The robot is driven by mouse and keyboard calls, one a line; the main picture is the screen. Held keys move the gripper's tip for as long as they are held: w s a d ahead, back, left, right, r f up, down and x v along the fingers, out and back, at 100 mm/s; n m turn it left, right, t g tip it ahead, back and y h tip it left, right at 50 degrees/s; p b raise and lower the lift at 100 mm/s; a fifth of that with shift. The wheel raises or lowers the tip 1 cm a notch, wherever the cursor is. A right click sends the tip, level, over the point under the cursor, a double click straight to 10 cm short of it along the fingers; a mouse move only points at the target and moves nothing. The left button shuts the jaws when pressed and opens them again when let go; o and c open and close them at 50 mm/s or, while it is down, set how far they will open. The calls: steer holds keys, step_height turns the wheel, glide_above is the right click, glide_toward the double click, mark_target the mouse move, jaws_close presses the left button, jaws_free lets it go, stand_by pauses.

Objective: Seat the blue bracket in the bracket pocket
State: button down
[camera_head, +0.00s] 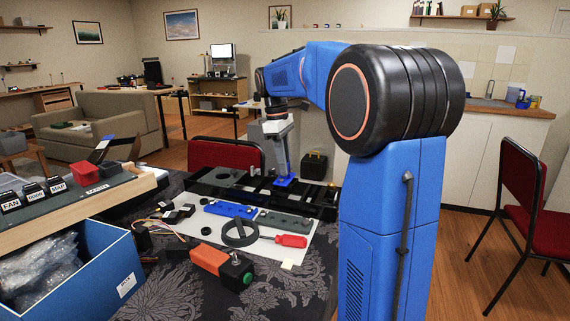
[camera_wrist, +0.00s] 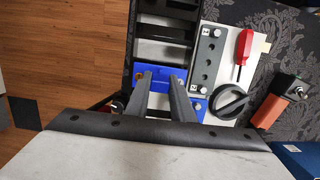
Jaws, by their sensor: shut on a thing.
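My gripper (camera_head: 283,174) points down over the black panel frame (camera_head: 322,212) and is shut on the blue bracket (camera_head: 287,182). In the wrist view, the two fingers (camera_wrist: 162,76) reach onto the blue bracket (camera_wrist: 160,86), which lies across the black frame (camera_wrist: 133,45). The frame has several dark openings. I cannot tell which opening is the bracket pocket, or whether the bracket rests in it or hovers just above. The fingers hide part of the bracket.
In front of the frame, a white sheet holds a blue plate (camera_head: 230,209), a grey plate (camera_head: 283,221), a black ring (camera_head: 240,234) and a red screwdriver (camera_head: 291,241). An orange box (camera_head: 210,260) lies nearer. A blue bin (camera_head: 75,275) stands at left.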

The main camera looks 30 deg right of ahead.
steer(key=shift+f, duration=1.35)
steer(key=c, duration=1.5)
jaws_free()
steer(key=shift+o, duration=0.2)
steer(key=shift+r, duration=0.1)
step_height(320, 180, up, 17)
steer(key=w+a, duration=0.1)
steer(key=w, duration=0.1)
steer(key=shift+a, duration=0.3)
